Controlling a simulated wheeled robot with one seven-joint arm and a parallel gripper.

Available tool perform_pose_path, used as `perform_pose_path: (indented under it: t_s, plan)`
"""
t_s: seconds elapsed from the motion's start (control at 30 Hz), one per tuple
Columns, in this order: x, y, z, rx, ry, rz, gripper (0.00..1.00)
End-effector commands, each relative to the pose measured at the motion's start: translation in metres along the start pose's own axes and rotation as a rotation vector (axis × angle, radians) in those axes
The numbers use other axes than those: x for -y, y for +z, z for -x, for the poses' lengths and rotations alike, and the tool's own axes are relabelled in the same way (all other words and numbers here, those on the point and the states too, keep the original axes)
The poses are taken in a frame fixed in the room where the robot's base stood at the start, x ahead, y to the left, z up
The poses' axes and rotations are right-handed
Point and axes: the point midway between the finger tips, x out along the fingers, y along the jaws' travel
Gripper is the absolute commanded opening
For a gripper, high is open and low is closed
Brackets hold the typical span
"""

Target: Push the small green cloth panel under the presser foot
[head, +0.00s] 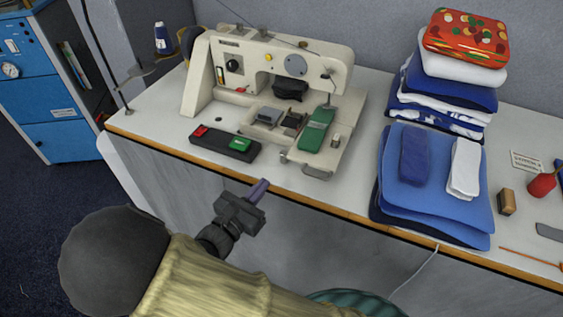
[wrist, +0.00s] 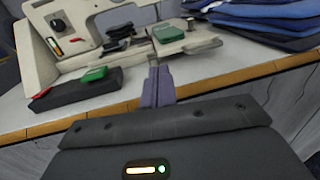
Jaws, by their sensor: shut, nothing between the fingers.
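The small green cloth panel (head: 316,129) lies on the bed of the cream sewing machine (head: 330,60), at the right of its front part. It also shows in the wrist view (wrist: 168,33). My gripper (head: 259,190) is in front of the table's front edge, apart from the panel and nearer to me. Its purple fingers are together and empty, and they point toward the machine in the wrist view (wrist: 157,86).
A black switch box (head: 222,145) with red and green buttons lies left of the panel. Folded blue cloths (head: 435,190) and a taller cloth stack (head: 445,85) stand to the right. The table's wooden front edge (head: 340,212) lies between my gripper and the machine.

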Motion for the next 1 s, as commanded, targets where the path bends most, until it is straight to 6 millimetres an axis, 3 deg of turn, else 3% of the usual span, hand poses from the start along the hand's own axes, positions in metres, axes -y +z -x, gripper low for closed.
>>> perform_pose_path:
  t_s: [0.17,0.8,1.0]
  plan:
    - [0.001,-0.001,-0.017,0.0,-0.004,0.001,0.0]
    - [0.002,-0.001,-0.124,-0.001,-0.005,-0.001,0.0]
    - [0.002,-0.001,-0.138,-0.001,-0.003,0.0,0.0]
